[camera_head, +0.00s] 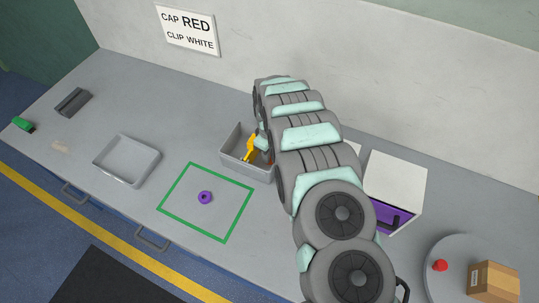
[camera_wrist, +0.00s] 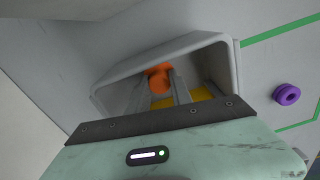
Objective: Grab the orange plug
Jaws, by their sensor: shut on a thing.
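The orange plug (camera_wrist: 159,77) shows in the wrist view inside a grey open bin (camera_wrist: 214,42), between the two fingers of my gripper (camera_wrist: 161,87). The fingers are shut on it, and their tips are within the bin's walls. The plug's lower part is hidden by the fingers and the wrist housing. I cannot tell whether it touches the bin floor. In the head view the bin (camera_head: 237,168) stands at the back of the bench, and my arm hides the plug and most of the gripper.
A yellow part (camera_head: 250,148) lies in the same bin, close to the fingers. A purple ring (camera_head: 205,197) lies inside a green taped square (camera_head: 222,239). A shallow grey tray (camera_head: 128,184) is at left. A white box (camera_head: 397,181) and a round turntable (camera_head: 455,290) are at right.

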